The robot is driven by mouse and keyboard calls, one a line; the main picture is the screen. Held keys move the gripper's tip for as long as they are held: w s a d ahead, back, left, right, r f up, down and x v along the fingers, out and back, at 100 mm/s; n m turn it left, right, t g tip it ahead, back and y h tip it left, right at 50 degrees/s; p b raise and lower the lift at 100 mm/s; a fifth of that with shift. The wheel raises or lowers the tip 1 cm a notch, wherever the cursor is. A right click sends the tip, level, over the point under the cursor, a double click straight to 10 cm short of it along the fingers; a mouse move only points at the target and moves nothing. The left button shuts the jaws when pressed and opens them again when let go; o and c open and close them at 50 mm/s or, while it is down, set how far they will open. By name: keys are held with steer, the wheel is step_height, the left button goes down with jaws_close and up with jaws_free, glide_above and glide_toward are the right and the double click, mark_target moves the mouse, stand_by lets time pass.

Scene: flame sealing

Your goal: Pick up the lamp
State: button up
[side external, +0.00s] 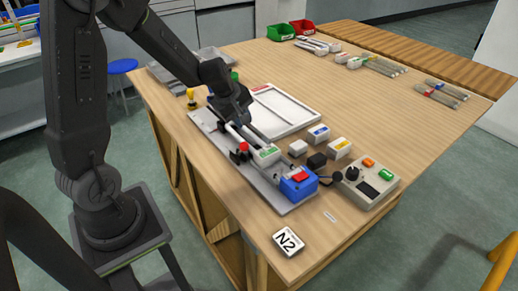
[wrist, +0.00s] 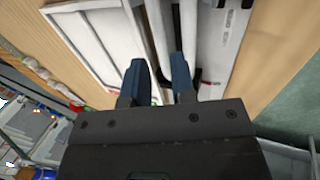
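I cannot pick out with certainty which thing is the lamp. My gripper (side external: 247,122) is low over the long grey base plate (side external: 283,208) in the side view. In the wrist view its two dark blue fingers (wrist: 158,82) stand apart, and pale long bars lie beneath and ahead of them. I see nothing clearly held, and the fingertips' contact with the bars cannot be told. A white block with a green label (side external: 267,155) and a blue box with a red top (side external: 298,183) are on the plate, nearer the camera than my gripper.
A white shallow tray (side external: 318,116) lies right of the plate; its rim also shows in the wrist view (wrist: 85,8). A grey control box (side external: 366,186) and small blocks stand nearby. Red (side external: 302,27) and green bins (side external: 281,32) are at the back. The table's right side has free room.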

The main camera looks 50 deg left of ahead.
mark_target(250, 133)
steer(key=shift+x, duration=3.65)
steer(key=shift+a, duration=0.15)
jaws_close()
